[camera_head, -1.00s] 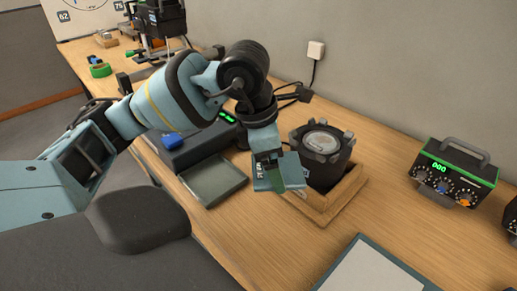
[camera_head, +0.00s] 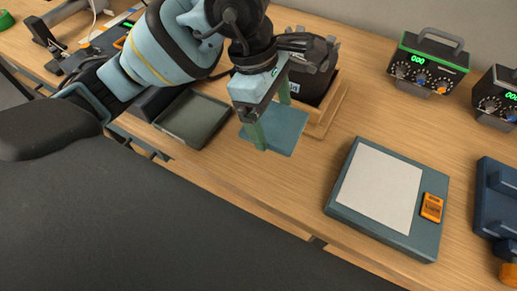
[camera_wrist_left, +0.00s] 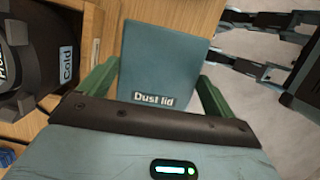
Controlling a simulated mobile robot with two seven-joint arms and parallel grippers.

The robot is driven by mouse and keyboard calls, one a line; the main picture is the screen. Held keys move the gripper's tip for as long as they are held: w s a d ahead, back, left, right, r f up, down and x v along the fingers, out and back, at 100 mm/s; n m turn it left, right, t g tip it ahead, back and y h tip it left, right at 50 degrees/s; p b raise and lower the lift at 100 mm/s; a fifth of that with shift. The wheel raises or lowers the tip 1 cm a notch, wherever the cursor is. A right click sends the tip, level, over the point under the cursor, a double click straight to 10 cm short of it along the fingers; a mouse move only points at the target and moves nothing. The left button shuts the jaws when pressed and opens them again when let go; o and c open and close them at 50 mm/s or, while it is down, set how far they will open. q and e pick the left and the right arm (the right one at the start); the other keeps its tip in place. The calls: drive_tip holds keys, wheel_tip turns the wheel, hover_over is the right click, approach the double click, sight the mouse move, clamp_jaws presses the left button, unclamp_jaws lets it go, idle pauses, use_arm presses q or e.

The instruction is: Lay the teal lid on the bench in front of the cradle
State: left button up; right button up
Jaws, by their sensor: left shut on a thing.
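The teal lid (camera_head: 284,133) is a flat square plate between the green fingers of my left gripper (camera_head: 270,113), which is shut on it. In the left wrist view the lid (camera_wrist_left: 165,55) reads "Dust lid" and the fingers of the gripper (camera_wrist_left: 155,88) are at its two sides. It looks roughly level, over the bench (camera_head: 265,178) in front of the wooden cradle (camera_head: 332,108); whether it touches the bench I cannot tell. A black round device (camera_head: 312,85) stands in the cradle, partly hidden by my gripper. My right gripper is not in view.
A dark shallow tray (camera_head: 193,118) lies left of the lid. A teal board with a pale sheet (camera_head: 380,188) and an orange device (camera_head: 431,207) is at right. Control boxes with knobs (camera_head: 428,65) stand behind. The bench's front edge is close; bare wood lies between lid and board.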

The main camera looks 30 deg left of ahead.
sight(261, 119)
use_arm(q)
drive_tip(key=shift+s+d+m, duration=0.2)
drive_tip(key=shift+s+m, duration=0.05)
drive_tip(key=shift+m, duration=0.15)
drive_tip(key=shift+f, duration=5.1)
drive_tip(key=shift+f+b, duration=0.2)
drive_tip(key=shift+b, duration=0.15)
drive_tip(key=o, duration=0.7)
drive_tip(key=shift+o, duration=0.3)
drive_tip(key=shift+r, duration=0.1)
drive_tip(key=v, duration=1.2)
drive_tip(key=shift+w+r+p, duration=0.15)
drive_tip(key=shift+p, duration=0.25)
